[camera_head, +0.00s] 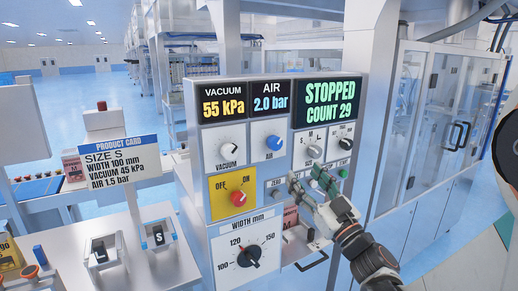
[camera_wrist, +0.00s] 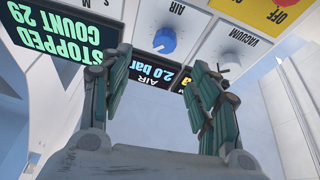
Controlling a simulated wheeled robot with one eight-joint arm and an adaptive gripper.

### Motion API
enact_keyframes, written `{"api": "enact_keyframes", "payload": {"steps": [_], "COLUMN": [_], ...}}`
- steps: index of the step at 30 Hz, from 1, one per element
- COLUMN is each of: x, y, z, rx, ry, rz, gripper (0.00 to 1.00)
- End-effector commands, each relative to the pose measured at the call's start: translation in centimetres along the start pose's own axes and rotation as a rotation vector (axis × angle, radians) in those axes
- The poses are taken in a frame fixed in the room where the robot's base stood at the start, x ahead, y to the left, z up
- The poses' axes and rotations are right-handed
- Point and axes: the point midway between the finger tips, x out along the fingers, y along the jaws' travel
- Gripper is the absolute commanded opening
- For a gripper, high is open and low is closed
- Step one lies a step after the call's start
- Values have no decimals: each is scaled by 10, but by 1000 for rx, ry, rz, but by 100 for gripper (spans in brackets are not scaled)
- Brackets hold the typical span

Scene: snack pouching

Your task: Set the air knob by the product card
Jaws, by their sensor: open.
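The blue air knob (camera_head: 273,143) is on the panel under the AIR display (camera_head: 270,101), which reads 2.0 bar. The product card (camera_head: 117,160) at the left reads size S, width 100 mm, vacuum 45 kPa, air 1.5 bar. My gripper (camera_head: 311,183) is open and empty in front of the panel, below and right of the air knob, apart from it. In the wrist view the air knob (camera_wrist: 163,40) appears beyond the gap between my open fingers (camera_wrist: 160,62), and nothing is between them.
The vacuum knob (camera_head: 231,151), with 55 kPa above it, is left of the air knob. A red OFF/ON switch (camera_head: 238,198) and width dial (camera_head: 246,256) are below. The screen (camera_head: 331,101) reads STOPPED, COUNT 29. Small buttons sit near my gripper.

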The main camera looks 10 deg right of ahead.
Motion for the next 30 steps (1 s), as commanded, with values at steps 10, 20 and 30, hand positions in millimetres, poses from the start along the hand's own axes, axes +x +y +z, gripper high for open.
{"api": "enact_keyframes", "payload": {"steps": [10, 20, 30], "x": [23, 88, 130], "y": [-5, -7, -7], "z": [3, 3, 2], "rx": [16, 16, 14], "ry": [9, 8, 8], "rz": [-32, -30, -28], "gripper": [56, 56, 56]}}
